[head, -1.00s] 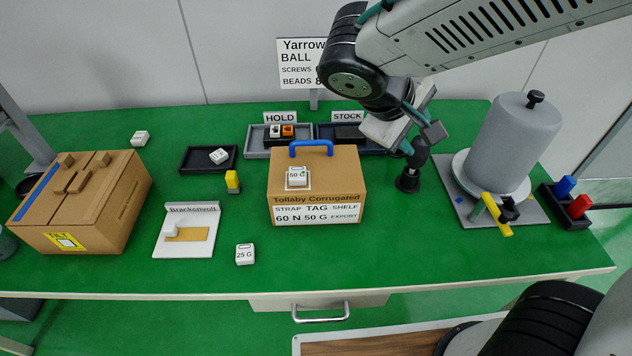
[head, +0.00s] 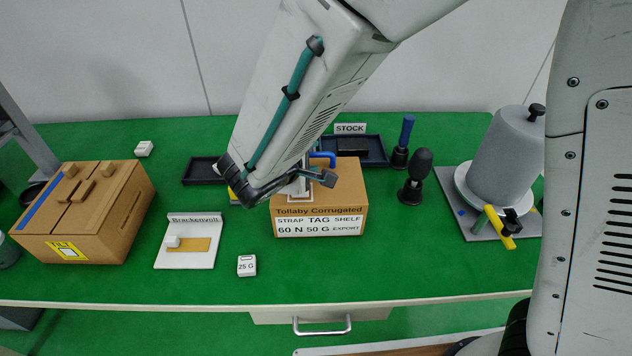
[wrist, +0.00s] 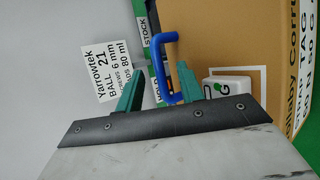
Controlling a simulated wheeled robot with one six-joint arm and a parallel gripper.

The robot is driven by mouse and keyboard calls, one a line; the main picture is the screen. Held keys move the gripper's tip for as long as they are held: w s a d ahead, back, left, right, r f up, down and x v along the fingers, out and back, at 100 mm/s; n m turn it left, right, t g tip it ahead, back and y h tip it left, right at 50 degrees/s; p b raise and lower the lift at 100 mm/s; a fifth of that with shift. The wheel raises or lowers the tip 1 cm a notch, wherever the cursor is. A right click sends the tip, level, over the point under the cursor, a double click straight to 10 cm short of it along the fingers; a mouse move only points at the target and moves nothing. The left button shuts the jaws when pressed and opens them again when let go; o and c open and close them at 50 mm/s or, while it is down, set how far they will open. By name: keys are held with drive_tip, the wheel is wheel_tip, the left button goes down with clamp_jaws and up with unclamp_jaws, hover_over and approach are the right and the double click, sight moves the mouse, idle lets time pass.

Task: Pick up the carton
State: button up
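The brown carton (head: 349,187) stands upright on the green bench, with printed Tollaby Corrugated labels on its front. Its blue handle (head: 322,157) rises from the top. My gripper (head: 308,183) is over the carton's top and partly covers it in the head view. In the wrist view my gripper (wrist: 158,76) has its two green fingers apart. The blue handle (wrist: 158,68) shows between them, and I cannot tell if either finger touches it. A white 50 G block (wrist: 228,87) sits on the carton's top (wrist: 225,35) beside the right finger.
A second brown box (head: 125,210) with a yellow label stands at the left. A white Brackenvolt plate (head: 187,251) and a 25 G block (head: 246,266) lie left of the carton. Dark knobbed tools (head: 414,180) and a grey cylinder (head: 498,150) stand at the right.

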drive_tip(key=shift+x, duration=0.8)
clamp_jaws()
idle(0.8)
